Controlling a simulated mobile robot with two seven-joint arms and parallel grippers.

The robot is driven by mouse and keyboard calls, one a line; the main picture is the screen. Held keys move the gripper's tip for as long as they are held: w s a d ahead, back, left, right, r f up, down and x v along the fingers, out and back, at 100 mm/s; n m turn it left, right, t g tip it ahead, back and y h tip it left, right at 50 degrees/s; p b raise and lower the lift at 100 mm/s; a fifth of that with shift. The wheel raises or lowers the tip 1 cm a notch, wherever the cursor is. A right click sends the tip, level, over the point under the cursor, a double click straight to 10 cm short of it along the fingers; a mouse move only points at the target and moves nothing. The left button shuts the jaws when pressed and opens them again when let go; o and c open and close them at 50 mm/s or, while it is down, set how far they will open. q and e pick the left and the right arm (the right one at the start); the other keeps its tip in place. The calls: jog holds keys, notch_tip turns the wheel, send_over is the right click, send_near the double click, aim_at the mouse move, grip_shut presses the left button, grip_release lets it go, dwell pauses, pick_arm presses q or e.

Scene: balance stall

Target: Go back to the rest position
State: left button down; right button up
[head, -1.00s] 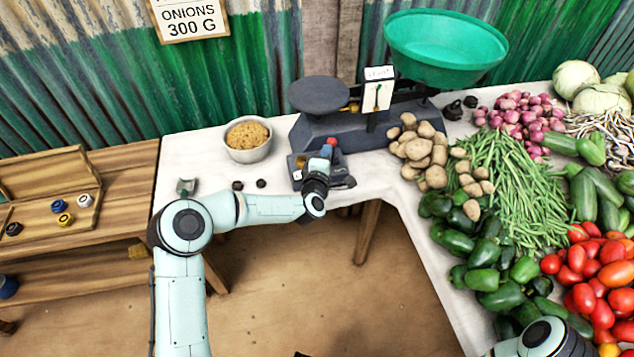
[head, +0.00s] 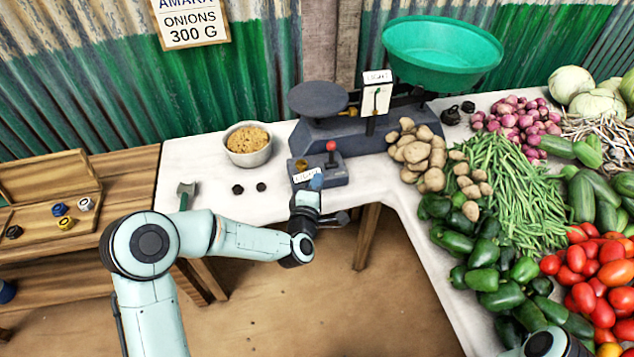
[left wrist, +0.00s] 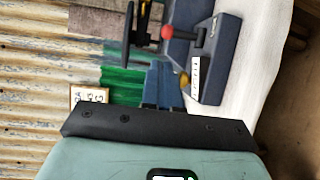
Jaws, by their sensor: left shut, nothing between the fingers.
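My left gripper (head: 316,183) is shut and empty, with its blue fingertips by the front of the small dark box with a red-knobbed lever (head: 331,147). In the head view it overlaps the box's front edge; I cannot tell whether they touch. In the left wrist view, the shut fingers (left wrist: 163,88) show beside the box (left wrist: 213,65), apart from its red knob. My right gripper is out of view; only part of my right arm shows at the bottom right.
The balance scale (head: 350,132) with a green pan (head: 441,55) stands behind the box. Vegetables cover the right side. Open floor lies in front.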

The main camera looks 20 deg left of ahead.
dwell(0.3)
pick_arm(q)
jog(key=s+d+f+m+g+h+p, duration=0.25)
jog(key=s+f+m+g, duration=0.2)
jog(key=s+f, duration=0.5)
jog(key=s+d+f+m+g+h+p, duration=0.2)
jog(key=s+d+f+m+g+p, duration=0.25)
jog(key=f, duration=0.75)
jog(key=s+f+m+g, duration=0.2)
jog(key=s+g, duration=0.1)
jog(key=s, duration=0.5)
jog(key=s+f+m+g+p, duration=0.1)
jog(key=s+f+m+g, duration=0.1)
jog(key=s, duration=0.6)
jog(key=s+f+m+g+h+p, duration=0.1)
jog(key=s+m+g, duration=0.2)
jog(key=s, duration=0.5)
jog(key=shift+s+f+g, duration=0.3)
jog(key=shift+f, duration=0.1)
